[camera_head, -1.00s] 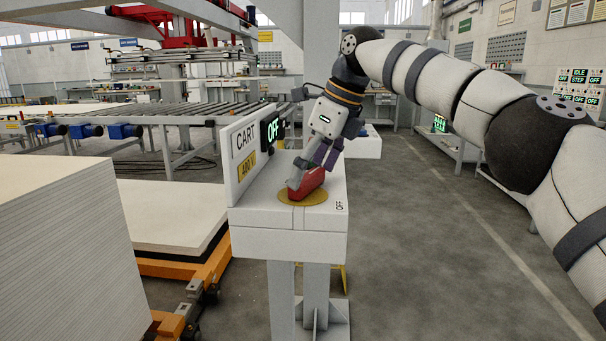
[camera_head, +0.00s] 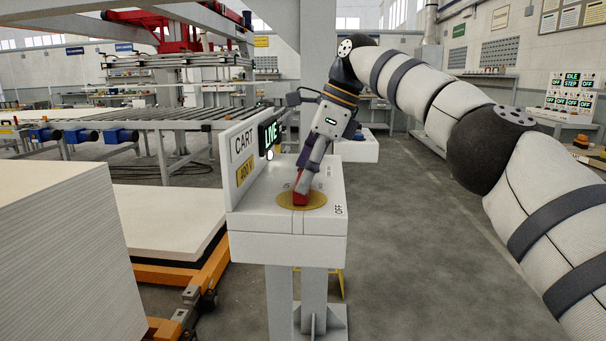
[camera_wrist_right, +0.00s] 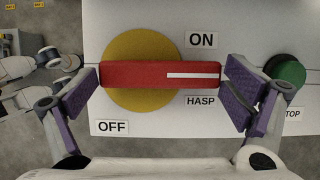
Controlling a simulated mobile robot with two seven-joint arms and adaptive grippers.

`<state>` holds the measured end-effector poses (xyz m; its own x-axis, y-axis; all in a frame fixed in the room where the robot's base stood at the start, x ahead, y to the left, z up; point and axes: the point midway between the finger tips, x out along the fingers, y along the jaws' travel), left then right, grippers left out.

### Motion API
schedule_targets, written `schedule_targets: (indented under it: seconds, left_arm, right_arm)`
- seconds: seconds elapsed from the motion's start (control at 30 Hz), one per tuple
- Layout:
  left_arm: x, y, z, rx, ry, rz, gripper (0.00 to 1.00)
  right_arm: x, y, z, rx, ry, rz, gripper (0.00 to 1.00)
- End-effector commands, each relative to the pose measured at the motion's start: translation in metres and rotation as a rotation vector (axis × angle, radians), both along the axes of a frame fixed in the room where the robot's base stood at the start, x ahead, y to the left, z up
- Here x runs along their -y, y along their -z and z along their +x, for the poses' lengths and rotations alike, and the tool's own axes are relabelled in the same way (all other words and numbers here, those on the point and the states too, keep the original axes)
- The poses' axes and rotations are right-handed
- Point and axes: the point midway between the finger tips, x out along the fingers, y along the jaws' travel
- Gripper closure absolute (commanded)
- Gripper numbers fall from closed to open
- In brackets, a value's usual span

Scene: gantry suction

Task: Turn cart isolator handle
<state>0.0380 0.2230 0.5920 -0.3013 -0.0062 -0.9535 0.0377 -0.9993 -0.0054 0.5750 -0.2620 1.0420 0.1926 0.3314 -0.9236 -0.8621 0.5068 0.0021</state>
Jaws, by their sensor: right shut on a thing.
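The red isolator handle (camera_head: 301,198) sits on a yellow disc (camera_head: 318,204) on top of the white cart isolator box (camera_head: 290,245). In the right wrist view the red handle (camera_wrist_right: 140,75) lies level across the picture, its white stripe to the right, between the ON, HASP and OFF labels. My right gripper (camera_head: 306,188) reaches down onto the handle, and its purple pads (camera_wrist_right: 165,88) close on the handle's two ends. The display (camera_head: 271,136) beside the CART sign reads LIVE.
A green round button (camera_wrist_right: 287,72) is at the right in the wrist view. A tall stack of pale boards (camera_head: 60,250) stands left of the box. A roller conveyor (camera_head: 150,122) is behind. The floor to the right is clear.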

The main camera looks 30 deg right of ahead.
Motion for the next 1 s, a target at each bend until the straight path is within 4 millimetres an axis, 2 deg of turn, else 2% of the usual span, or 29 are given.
schedule_targets:
  seconds: [0.17,0.2,0.23,0.57,0.93,1.0]
  left_arm:
    - [0.0,0.0,0.0,0.0,0.0,0.0,0.55]
    - [0.0,0.0,0.0,0.0,0.0,0.0,0.55]
    - [0.0,0.0,0.0,0.0,0.0,0.0,0.55]
    - [0.0,0.0,0.0,0.0,0.0,0.0,0.55]
    - [0.0,0.0,0.0,0.0,0.0,0.0,0.55]
    - [0.0,0.0,0.0,0.0,0.0,0.0,0.55]
  right_arm:
    - [-0.001,0.0,0.0,0.002,-0.008,-0.003,0.55]
    - [-0.001,0.0,0.0,0.002,-0.008,-0.003,0.03]
    - [-0.001,0.0,0.0,0.002,-0.008,-0.003,0.0]
    - [0.0,-0.001,0.0,0.002,-0.003,-0.002,0.0]
    - [0.008,-0.03,-0.007,0.004,-0.004,0.0,0.0]
    - [0.018,-0.028,-0.01,0.003,-0.006,-0.003,0.0]
